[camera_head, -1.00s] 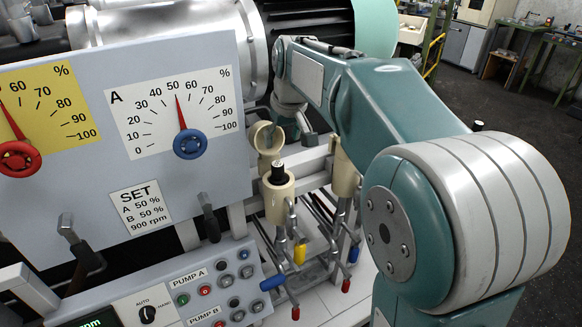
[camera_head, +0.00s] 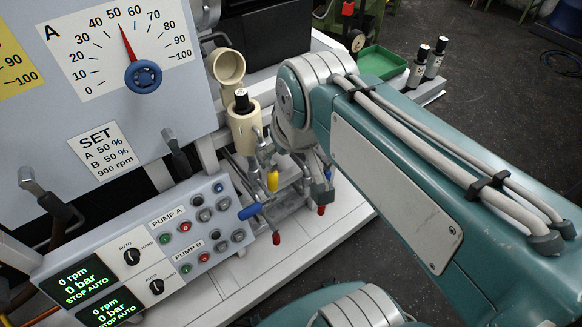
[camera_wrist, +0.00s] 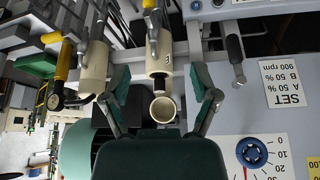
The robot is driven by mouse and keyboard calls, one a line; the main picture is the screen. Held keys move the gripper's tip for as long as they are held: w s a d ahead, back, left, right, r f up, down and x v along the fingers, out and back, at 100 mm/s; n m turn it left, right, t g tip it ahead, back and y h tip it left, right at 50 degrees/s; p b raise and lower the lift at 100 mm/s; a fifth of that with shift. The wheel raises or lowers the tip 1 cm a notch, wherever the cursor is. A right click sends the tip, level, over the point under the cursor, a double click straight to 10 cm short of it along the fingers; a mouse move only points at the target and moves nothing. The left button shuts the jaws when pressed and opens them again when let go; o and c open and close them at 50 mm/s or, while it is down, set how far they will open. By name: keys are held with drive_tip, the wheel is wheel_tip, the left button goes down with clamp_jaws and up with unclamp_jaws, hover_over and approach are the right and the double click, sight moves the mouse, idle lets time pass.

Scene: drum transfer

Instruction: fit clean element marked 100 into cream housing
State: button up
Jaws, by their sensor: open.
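A cream housing (camera_head: 243,130) stands upright on the pipework in the head view, with a black element (camera_head: 242,100) with a pale top sticking out of its mouth. A cream open cup (camera_head: 226,68) sits just above it. In the wrist view the housing (camera_wrist: 159,52) lies ahead between the fingers, with the cup (camera_wrist: 163,109) nearer. My gripper (camera_wrist: 161,84) is open and empty in the wrist view; my arm hides it in the head view. I cannot read any element's mark.
A second cream housing (camera_wrist: 95,66) is beside the first in the wrist view. Valve handles with yellow (camera_head: 273,179), blue and red grips crowd below. The gauge panel (camera_head: 130,100) and pump panel (camera_head: 170,240) stand left. A green tray (camera_head: 383,62) lies behind.

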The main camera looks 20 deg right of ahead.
drive_tip(key=s+f, duration=0.1)
drive_tip(key=s, duration=0.1)
drive_tip(key=s+f, duration=0.2)
drive_tip(key=shift+s, duration=0.2)
drive_tip(key=shift+c, duration=0.3)
idle(0.7)
